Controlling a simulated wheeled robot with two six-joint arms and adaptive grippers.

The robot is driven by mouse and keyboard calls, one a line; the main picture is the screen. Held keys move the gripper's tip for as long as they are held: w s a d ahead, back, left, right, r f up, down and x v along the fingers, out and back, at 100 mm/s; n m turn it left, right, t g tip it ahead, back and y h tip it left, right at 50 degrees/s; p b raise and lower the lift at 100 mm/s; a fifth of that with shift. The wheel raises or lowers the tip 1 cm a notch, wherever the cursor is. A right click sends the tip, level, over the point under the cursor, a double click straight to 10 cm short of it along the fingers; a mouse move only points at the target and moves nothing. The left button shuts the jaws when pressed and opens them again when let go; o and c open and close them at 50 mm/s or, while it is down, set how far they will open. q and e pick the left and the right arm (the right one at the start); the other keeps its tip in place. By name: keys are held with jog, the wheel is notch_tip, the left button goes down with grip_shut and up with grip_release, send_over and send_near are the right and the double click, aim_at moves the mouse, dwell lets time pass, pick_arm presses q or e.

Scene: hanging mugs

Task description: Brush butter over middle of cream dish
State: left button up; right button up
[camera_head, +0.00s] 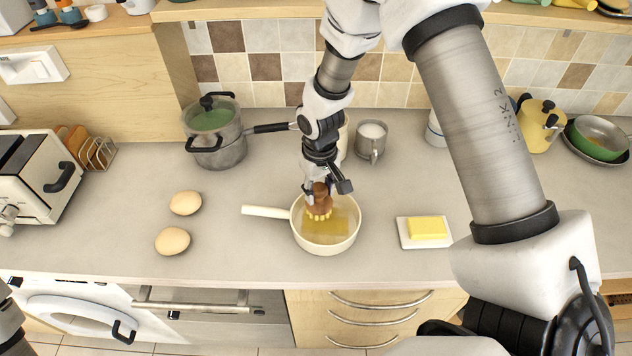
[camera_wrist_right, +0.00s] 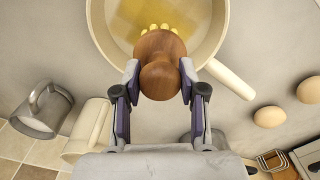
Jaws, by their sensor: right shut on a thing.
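A cream dish (camera_head: 352,236) with a long handle, like a small pan, stands on the counter in the middle of the head view. A flat yellow patch of butter (camera_head: 343,224) lies on its bottom; it also shows in the wrist view (camera_wrist_right: 140,16). My right gripper (camera_head: 319,187) is shut on the brown wooden knob of a brush (camera_head: 320,197), seen close up in the wrist view (camera_wrist_right: 160,62). The brush's pale yellow bristles point down inside the dish, over the patch's left part. I cannot tell whether they touch. My left gripper is out of view.
A butter block (camera_head: 428,228) on a white plate (camera_head: 408,241) lies right of the dish. Two eggs (camera_head: 172,240) lie to the left. A lidded pot (camera_head: 218,150), a pan handle and a metal mug (camera_head: 371,143) stand behind. The counter's front strip is clear.

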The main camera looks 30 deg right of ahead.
jog(key=shift+r+p, duration=0.35)
jog(key=shift+r, duration=0.35)
jog(key=shift+w+a+r+p, duration=0.1)
jog(key=shift+a+r+p, duration=0.05)
jog(key=shift+r+p, duration=0.4)
jog(key=shift+w+a+r+p, duration=0.1)
jog(key=shift+r+p, duration=0.35)
jog(key=shift+r, duration=0.45)
jog(key=shift+s+d+r+p, duration=0.15)
jog(key=shift+r+p, duration=0.15)
jog(key=shift+p, duration=0.2)
